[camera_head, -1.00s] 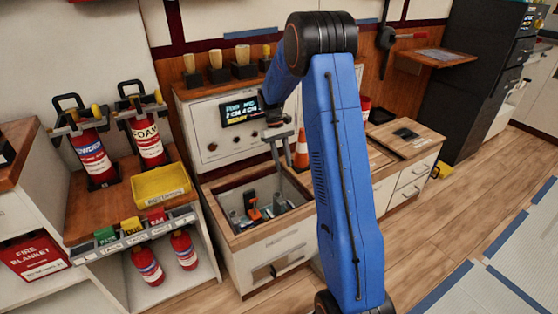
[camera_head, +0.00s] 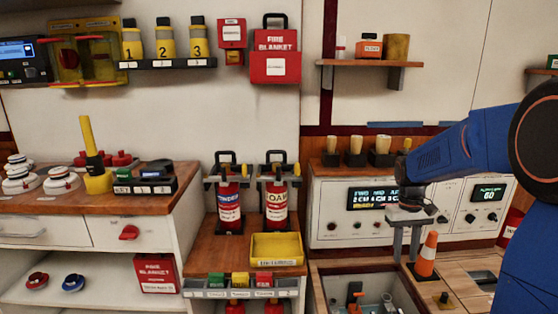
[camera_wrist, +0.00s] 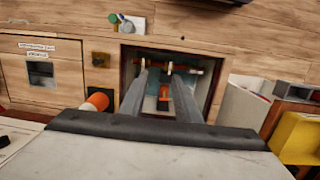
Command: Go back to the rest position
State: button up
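My gripper (camera_head: 406,256) points down at the right of the head view, above the open bin (camera_head: 335,266) set in the counter. Its two fingers stand apart with nothing seen between them. My blue arm reaches in from the right edge. In the wrist view the two fingers of my gripper (camera_wrist: 161,72) point toward the bin, with a gap between them. An orange and dark tool (camera_head: 354,294) lies in the bin, and orange parts of the contents show past the fingers in the wrist view.
An orange cone (camera_head: 426,256) stands close to the right of my gripper. A control panel (camera_head: 340,212) is behind it. A yellow tray (camera_head: 277,248) and two extinguishers (camera_head: 229,205) stand to the left. A shelf (camera_head: 350,62) hangs above.

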jog(key=s+a+r+t, duration=0.2)
jog(key=s+a, duration=0.1)
jog(key=s, duration=0.6)
jog(key=s+a+r+t, duration=0.2)
jog(key=s+a, duration=0.1)
jog(key=s, duration=0.6)
jog(key=s+a+r+t, duration=0.2)
jog(key=s+a, duration=0.1)
jog(key=s, duration=0.6)
jog(key=shift+s+r, duration=0.15)
jog(key=shift+r, duration=0.05)
jog(key=shift+o, duration=1.2)
jog(key=shift+s+f, duration=0.15)
jog(key=shift+s, duration=0.1)
jog(key=o, duration=1.5)
jog(key=shift+o, duration=0.3)
jog(key=shift+w, duration=0.25)
jog(key=w+d+f+g, duration=0.1)
jog(key=w+f, duration=0.1)
jog(key=w, duration=0.6)
jog(key=w+d+f+g, duration=0.1)
jog(key=w+f, duration=0.2)
jog(key=w, duration=0.6)
jog(key=w+d+f+g, duration=0.2)
jog(key=w+d+f, duration=0.1)
jog(key=w+f, duration=0.9)
notch_tip(320, 180, down, 11)
jog(key=shift+w+d+r, duration=0.15)
jog(key=shift+w+d, duration=0.1)
